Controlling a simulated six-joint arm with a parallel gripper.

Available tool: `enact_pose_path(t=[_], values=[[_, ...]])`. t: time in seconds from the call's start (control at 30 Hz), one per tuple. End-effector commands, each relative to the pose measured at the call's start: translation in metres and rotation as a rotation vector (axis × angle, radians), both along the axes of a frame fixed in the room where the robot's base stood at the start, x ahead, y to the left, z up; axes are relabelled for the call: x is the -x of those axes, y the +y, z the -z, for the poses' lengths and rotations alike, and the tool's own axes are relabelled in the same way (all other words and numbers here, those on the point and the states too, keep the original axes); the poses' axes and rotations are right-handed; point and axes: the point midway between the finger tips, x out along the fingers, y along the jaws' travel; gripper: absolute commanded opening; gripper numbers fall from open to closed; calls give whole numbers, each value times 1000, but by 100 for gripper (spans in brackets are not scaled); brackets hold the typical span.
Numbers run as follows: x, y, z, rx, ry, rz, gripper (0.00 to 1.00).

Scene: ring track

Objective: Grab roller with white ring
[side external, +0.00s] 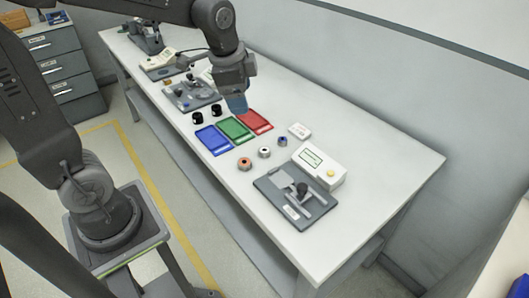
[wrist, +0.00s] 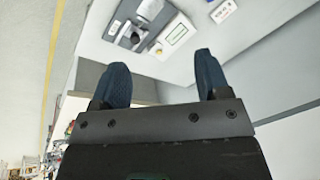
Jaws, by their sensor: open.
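Three small rollers stand in a row on the white table in the side view. The one with a white ring (side external: 264,152) is in the middle, between a roller with an orange ring (side external: 244,164) and a roller with a blue ring (side external: 282,141). My gripper (side external: 237,103) is above the table near the red tray, up and to the left of the rollers and apart from them. In the wrist view its two blue fingers (wrist: 162,72) are spread with nothing between them. I cannot make out the rollers in the wrist view.
Blue (side external: 213,140), green (side external: 235,129) and red (side external: 255,122) trays lie beside the rollers. A grey fixture (side external: 312,212) and a white device with a display (side external: 318,165) stand at the near end. Two black cylinders (side external: 198,118) and more fixtures stand farther back.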

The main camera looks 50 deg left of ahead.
Motion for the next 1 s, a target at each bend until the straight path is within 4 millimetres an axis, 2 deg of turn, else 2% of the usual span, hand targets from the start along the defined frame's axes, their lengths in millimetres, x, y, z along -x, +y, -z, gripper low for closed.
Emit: enact_pose_path(t=[0.03,0.2,0.4,0.53,0.73,1.0], values=[[-18,8,13,-16,40,71,69],[-66,33,57,-56,140,340,69],[-101,58,110,-65,221,599,69],[-111,67,130,-63,244,692,69],[-114,69,152,-61,254,727,69],[-114,69,203,-61,254,726,69]])
